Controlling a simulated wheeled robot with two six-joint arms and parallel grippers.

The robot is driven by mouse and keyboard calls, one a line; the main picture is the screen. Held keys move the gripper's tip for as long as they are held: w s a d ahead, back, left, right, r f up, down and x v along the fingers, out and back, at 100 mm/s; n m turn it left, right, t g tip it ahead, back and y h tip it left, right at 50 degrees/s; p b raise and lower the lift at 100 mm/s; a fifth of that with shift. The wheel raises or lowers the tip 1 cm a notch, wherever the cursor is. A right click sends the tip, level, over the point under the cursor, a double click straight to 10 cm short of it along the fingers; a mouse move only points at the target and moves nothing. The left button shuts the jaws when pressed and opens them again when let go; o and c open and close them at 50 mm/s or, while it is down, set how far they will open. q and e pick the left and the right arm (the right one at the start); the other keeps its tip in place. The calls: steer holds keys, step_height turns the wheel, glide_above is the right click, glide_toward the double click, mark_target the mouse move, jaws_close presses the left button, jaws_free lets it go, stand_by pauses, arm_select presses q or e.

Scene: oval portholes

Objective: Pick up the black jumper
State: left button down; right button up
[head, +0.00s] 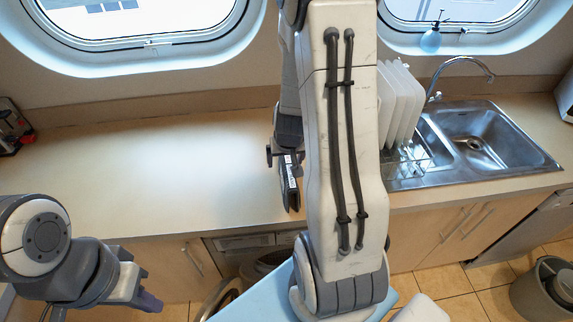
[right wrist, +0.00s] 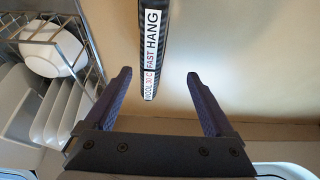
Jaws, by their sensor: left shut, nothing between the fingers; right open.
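The black jumper (right wrist: 154,50) shows in the right wrist view as a narrow dark ribbed strip with white and red labels. In the head view a dark strip with a white label (head: 290,184), which looks like the same jumper, lies near the counter's front edge, partly hidden by my right arm. My right gripper (right wrist: 158,73) is open, its purple fingers spread either side of the jumper's near end, with nothing gripped. In the head view my arm mostly hides it. My left gripper (head: 150,302) is shut and empty at lower left, away from the jumper.
The counter (head: 150,185) is clear left of my right arm. White plates (head: 398,105) stand in a rack beside the steel sink (head: 485,140). A red and black object (head: 12,127) is at far left. A grey bin (head: 548,290) stands at lower right.

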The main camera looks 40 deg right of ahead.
mark_target(288, 167)
steer(key=b+x, duration=0.1)
steer(key=x, duration=0.1)
steer(key=d+b+x, duration=0.1)
steer(key=x, duration=0.2)
steer(key=shift+s+f, duration=0.15)
steer(key=x, duration=0.2)
steer(key=p+x, duration=0.1)
steer(key=x, duration=0.1)
steer(key=shift+d, duration=0.35)
steer(key=shift+d+f, duration=0.1)
steer(key=shift+f, duration=0.4)
steer(key=shift+c, duration=0.2)
steer(key=shift+w, duration=0.25)
jaws_close()
